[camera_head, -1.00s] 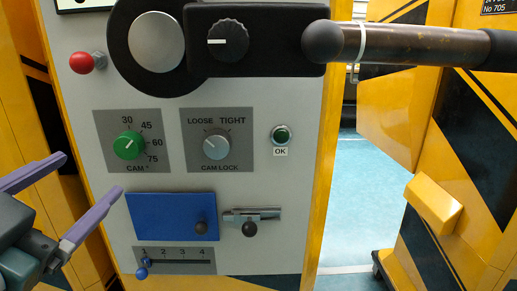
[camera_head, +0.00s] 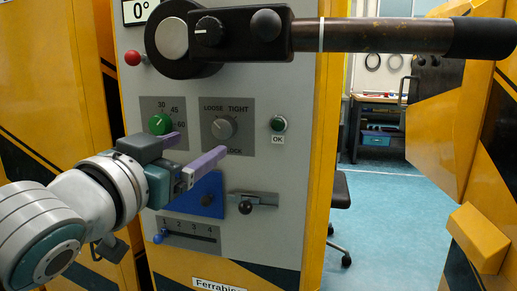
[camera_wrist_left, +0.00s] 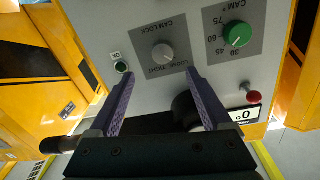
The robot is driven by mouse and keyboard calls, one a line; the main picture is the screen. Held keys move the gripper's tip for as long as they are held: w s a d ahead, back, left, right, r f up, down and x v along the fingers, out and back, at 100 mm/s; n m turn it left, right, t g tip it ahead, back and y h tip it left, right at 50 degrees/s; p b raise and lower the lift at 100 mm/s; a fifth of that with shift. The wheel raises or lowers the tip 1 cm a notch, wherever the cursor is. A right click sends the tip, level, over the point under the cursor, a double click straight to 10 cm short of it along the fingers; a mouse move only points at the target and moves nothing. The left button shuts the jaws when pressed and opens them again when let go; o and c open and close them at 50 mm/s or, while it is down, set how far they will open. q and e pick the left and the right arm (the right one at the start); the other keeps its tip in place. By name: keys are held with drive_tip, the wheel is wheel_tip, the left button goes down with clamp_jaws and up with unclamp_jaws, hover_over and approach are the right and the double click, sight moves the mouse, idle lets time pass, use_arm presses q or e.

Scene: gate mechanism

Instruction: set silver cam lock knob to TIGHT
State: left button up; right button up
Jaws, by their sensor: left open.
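The silver cam lock knob (camera_head: 222,129) sits on a grey plate (camera_head: 246,146) with LOOSE at upper left and TIGHT at upper right. Its pointer mark is faint and seems to lean toward LOOSE. My left gripper (camera_head: 198,146) is open and empty in front of the panel, its purple fingers spread just left of and below the knob in the head view. One finger covers part of the plate's lower lettering. In the left wrist view the knob (camera_wrist_left: 162,54) shows beyond and between the open fingertips (camera_wrist_left: 160,74), apart from them. My right gripper is not in view.
A green CAM knob (camera_head: 160,125) is left of the silver knob, and a green OK button (camera_head: 279,124) is right of it. A black arm with a long handle (camera_head: 385,36) sticks out above. A blue cover (camera_head: 205,195) and a small latch (camera_head: 252,201) are below.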

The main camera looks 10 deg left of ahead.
sight(221, 129)
use_arm(q)
drive_tip(key=w+b, duration=0.1)
drive_tip(key=w, duration=0.7)
drive_tip(key=shift+w+d+b, duration=0.1)
drive_tip(key=shift+w+b, duration=0.15)
drive_tip(key=shift+b, duration=0.1)
drive_tip(key=shift+w+d+r, duration=0.1)
drive_tip(key=shift+w, duration=0.6)
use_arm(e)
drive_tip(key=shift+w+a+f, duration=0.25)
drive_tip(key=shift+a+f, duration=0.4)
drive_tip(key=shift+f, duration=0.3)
use_arm(q)
clamp_jaws()
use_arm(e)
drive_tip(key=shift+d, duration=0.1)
